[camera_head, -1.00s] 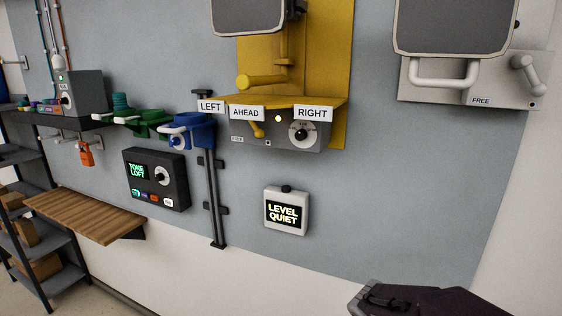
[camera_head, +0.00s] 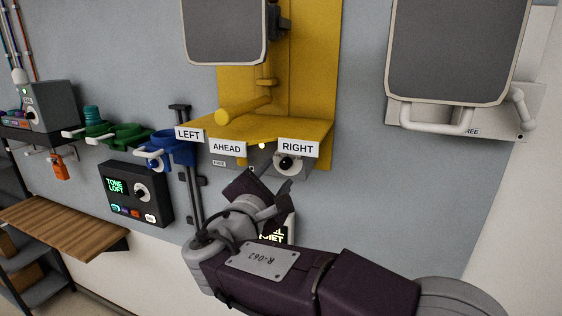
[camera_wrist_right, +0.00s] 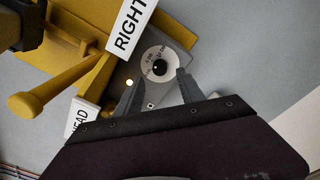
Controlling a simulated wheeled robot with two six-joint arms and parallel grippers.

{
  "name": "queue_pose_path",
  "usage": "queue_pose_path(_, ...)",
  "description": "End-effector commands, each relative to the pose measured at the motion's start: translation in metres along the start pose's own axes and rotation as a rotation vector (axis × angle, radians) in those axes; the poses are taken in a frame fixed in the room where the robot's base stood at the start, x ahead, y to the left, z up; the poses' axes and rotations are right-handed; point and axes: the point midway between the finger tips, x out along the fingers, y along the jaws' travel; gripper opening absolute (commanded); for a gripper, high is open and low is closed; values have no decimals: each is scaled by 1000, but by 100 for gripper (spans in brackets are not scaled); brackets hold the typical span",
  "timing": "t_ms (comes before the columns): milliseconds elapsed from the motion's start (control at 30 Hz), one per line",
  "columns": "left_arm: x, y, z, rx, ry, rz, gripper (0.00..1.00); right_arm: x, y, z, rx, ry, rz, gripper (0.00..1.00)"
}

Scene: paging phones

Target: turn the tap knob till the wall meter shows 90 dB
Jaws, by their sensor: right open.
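The knob (camera_head: 285,162) is small and black on a white round dial, on the grey box under the yellow shelf, just below the RIGHT sign. In the right wrist view the knob (camera_wrist_right: 159,67) shows just beyond and between my fingertips, seemingly not gripped. My right gripper (camera_head: 268,183) is open, just below the box; its two grey fingers (camera_wrist_right: 158,88) point at the dial. The wall meter (camera_head: 274,235) is mostly hidden behind my right arm; only part of its lit text shows. My left gripper is not in view.
The LEFT (camera_head: 189,134), AHEAD (camera_head: 227,148) and RIGHT (camera_head: 298,148) signs hang along the yellow shelf edge (camera_head: 318,131), close above the gripper. A black TONE LOFT panel (camera_head: 136,193) is left of a dark post.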

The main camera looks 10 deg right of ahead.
Motion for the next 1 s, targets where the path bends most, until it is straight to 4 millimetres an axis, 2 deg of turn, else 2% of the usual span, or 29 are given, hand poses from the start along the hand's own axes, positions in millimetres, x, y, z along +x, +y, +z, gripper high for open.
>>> queue_pose_path(33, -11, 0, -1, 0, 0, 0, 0, 11, 3, 5, -3, -4, -5, 46)
queue_pose_path(233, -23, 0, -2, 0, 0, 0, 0, 41, 2, 3, -1, -2, -3, 46)
queue_pose_path(567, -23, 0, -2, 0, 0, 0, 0, 47, 0, 0, 2, 1, -1, 46)
queue_pose_path(700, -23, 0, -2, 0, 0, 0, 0, 47, 0, 0, 2, 1, -1, 7)
queue_pose_path(733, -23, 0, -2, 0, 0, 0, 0, 47, 0, 0, 2, 1, -1, 0)
queue_pose_path(1000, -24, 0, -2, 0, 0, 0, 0, 47, 0, 0, -15, 1, -1, 0)
